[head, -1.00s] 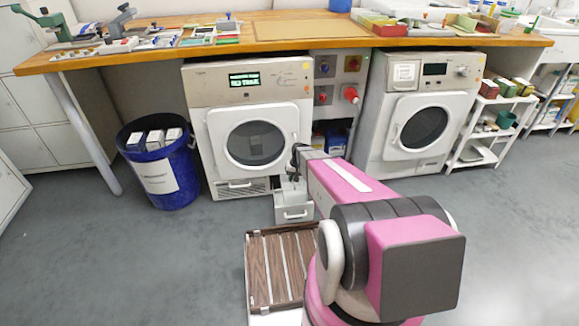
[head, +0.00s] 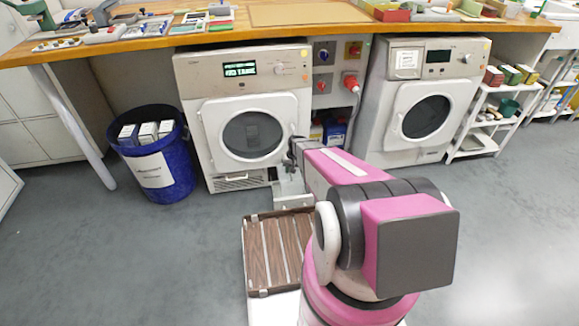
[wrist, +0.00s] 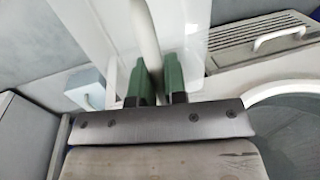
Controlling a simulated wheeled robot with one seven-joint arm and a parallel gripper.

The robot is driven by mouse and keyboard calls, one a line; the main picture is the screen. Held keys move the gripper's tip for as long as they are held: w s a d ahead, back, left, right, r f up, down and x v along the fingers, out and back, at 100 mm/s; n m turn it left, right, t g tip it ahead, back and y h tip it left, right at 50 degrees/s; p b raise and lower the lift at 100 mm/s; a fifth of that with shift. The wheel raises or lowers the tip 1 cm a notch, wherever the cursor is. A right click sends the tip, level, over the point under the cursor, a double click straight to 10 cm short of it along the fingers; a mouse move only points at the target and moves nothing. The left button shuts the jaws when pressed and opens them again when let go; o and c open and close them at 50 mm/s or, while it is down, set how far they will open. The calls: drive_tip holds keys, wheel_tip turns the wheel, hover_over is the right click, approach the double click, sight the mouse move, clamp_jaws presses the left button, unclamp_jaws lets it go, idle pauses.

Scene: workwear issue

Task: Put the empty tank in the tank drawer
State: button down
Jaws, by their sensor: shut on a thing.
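My gripper (wrist: 157,84) has its green fingertips shut on a pale upright bar, which looks like the handle of the white, partly see-through tank (wrist: 195,35). Whether the tank touches the drawer is unclear.
A blue bin (head: 157,165) with boxes stands left of the dryer. A second dryer (head: 425,105) and a white shelf (head: 480,130) are to the right. The wooden worktop (head: 130,45) runs above. Floor at left is clear.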

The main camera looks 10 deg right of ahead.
drive_tip(key=shift+f, duration=5.55)
drive_tip(key=shift+f, duration=0.4)
drive_tip(key=c, duration=1.1)
unclamp_jaws()
drive_tip(key=r, duration=0.3)
drive_tip(key=d+r, duration=0.1)
drive_tip(key=r, duration=0.3)
drive_tip(key=d+r, duration=0.1)
drive_tip(key=r, duration=0.3)
drive_tip(key=shift+s+r, duration=0.25)
drive_tip(key=shift+s, duration=0.05)
drive_tip(key=s+r, duration=0.7)
drive_tip(key=r, duration=0.3)
drive_tip(key=s+a+r+h, duration=0.1)
drive_tip(key=s+r, duration=0.6)
drive_tip(key=r, duration=0.3)
drive_tip(key=s+a+r+h, duration=0.1)
drive_tip(key=s+r, duration=0.6)
drive_tip(key=r, duration=0.3)
drive_tip(key=shift+s+r, duration=0.1)
